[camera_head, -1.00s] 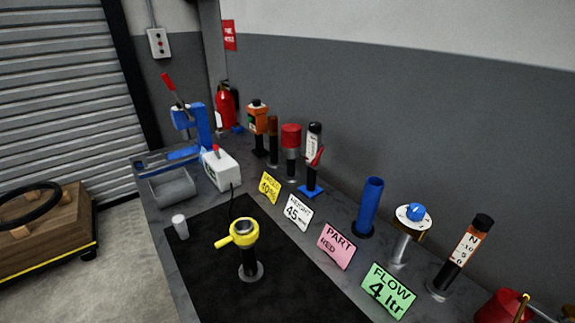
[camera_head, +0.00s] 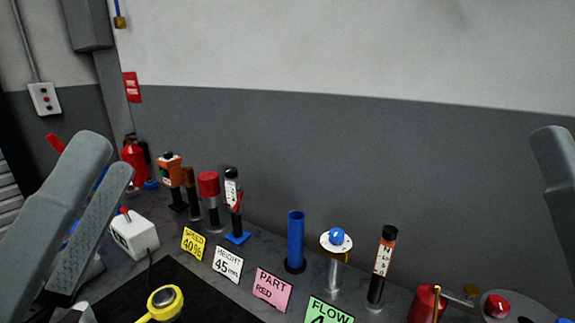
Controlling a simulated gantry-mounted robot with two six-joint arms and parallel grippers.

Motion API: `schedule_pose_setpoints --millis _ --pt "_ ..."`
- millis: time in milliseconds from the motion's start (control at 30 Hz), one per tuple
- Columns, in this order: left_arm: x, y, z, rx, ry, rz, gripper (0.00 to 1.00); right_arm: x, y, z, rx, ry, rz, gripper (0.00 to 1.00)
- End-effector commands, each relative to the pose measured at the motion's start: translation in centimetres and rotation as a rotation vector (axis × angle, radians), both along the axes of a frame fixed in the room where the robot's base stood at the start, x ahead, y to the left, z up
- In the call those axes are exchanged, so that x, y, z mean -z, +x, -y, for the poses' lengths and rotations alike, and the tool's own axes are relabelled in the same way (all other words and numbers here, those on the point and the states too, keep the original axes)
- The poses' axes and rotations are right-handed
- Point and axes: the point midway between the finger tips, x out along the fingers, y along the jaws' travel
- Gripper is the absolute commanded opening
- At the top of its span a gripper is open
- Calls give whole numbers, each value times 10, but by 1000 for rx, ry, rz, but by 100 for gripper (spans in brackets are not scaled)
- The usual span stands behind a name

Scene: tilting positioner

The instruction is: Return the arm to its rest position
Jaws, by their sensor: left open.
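My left gripper (camera_head: 105,158) comes in from the left edge, its two grey fingers pointing up and right. It is open and nothing shows between the fingers. It is in front of the left part of the bench and hides much of the blue press there. One grey finger of my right gripper (camera_head: 555,165) shows at the right edge, in front of the wall. The rest of that gripper is out of view.
A yellow-handled fixture (camera_head: 165,302) stands on a black mat. Behind are a white box (camera_head: 135,235), several upright gauges, a blue tube (camera_head: 296,240), a red-topped post (camera_head: 209,186) and signs including the pink one (camera_head: 272,288). A red canister (camera_head: 427,305) stands at right.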

Motion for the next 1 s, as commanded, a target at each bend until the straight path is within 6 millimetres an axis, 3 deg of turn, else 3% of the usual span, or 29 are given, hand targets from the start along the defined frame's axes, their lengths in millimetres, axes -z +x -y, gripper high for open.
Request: schedule_pose_setpoints --millis 67,200,267,300,333,567,900,1000 --pt "-20 -8 -20 -289 141 107 79 0 0 0 0 0 0 50" --pt "-21 -7 -50 -756 420 163 79 0 0 0 0 0 0 50" --pt "-20 -6 -52 -890 545 185 79 0 0 0 0 0 0 50" --pt "-54 -7 -52 -902 558 191 79 -32 1 0 0 0 -3 50" --pt "-70 -7 -52 -898 556 189 79 -48 1 0 0 0 -3 50" --pt "-169 -6 -52 -893 554 188 79 -149 0 0 0 0 1 50" --pt "-332 -6 -52 -892 553 187 79 -312 0 0 0 0 0 50" --pt "-370 -6 -52 -892 553 187 79 -350 0 0 0 0 0 50"
